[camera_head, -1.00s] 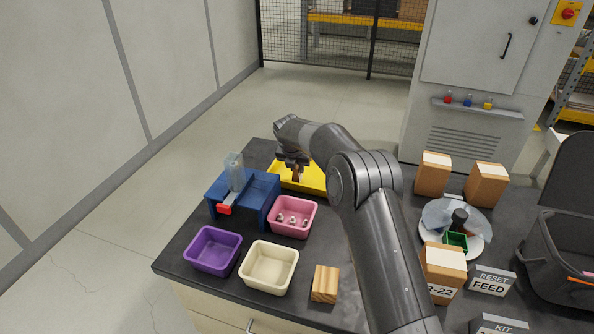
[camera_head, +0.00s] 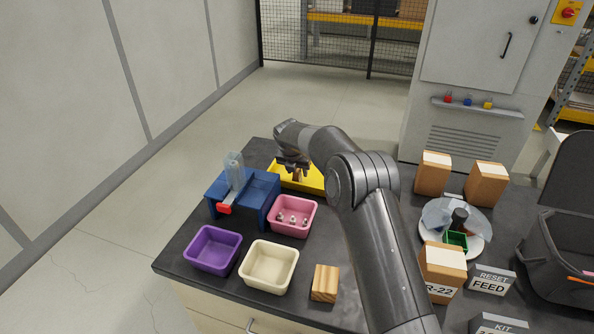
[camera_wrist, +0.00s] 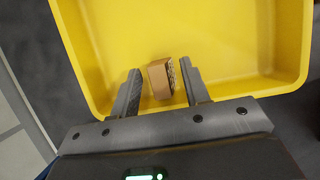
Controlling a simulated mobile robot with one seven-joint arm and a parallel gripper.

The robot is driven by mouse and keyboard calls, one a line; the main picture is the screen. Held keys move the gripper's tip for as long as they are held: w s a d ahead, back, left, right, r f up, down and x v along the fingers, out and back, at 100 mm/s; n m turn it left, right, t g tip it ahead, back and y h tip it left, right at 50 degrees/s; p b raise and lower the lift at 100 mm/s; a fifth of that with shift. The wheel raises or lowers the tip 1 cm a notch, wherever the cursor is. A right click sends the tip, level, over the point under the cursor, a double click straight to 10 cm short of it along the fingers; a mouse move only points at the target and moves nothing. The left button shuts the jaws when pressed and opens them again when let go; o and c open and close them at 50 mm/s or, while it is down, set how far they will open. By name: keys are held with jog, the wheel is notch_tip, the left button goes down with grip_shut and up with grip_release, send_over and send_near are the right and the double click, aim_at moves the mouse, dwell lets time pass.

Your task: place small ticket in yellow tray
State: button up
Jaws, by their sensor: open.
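The yellow tray (camera_wrist: 215,40) fills most of the wrist view; in the head view its rim (camera_head: 312,186) shows at the back of the bench, partly hidden by my arm. A small brown block-like piece (camera_wrist: 160,80) with a speckled end face is over or on the tray floor; I cannot tell whether it is the small ticket. My gripper (camera_wrist: 163,88) is open, low over the tray, with one finger on each side of the brown piece. There is a clear gap on the left; on the right the finger is close to the piece. It also shows in the head view (camera_head: 297,175).
A blue stand (camera_head: 262,187) with a clear upright part is left of the tray. A pink bin (camera_head: 293,230) with small metal parts is in front. Purple (camera_head: 212,268) and cream (camera_head: 268,285) bins and a wooden block (camera_head: 325,283) stand nearer. Cartons (camera_head: 434,176) are at right.

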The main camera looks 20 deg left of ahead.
jog(key=v, duration=1.2)
jog(key=shift+r, duration=0.1)
jog(key=s+d+r+m, duration=0.6)
jog(key=d, duration=0.3)
jog(key=s+d+r+m, duration=0.5)
jog(key=d+r+m, duration=0.1)
jog(key=d, duration=0.3)
jog(key=s+d+r+m, duration=0.5)
jog(key=s+d+m, duration=0.1)
jog(key=d, duration=0.4)
jog(key=s+d+f+m, duration=0.1)
jog(key=s+d+m, duration=0.3)
jog(key=s+m, duration=0.2)
jog(key=s+d+f+m, duration=0.2)
jog(key=s+d+m, duration=0.3)
jog(key=s, duration=0.5)
jog(key=s+d+f+m+t, duration=0.1)
jog(key=s+d+f+m, duration=0.1)
jog(key=s+d+m, duration=0.2)
jog(key=s+m, duration=0.3)
jog(key=s, duration=0.1)
jog(key=shift+s+d, duration=0.25)
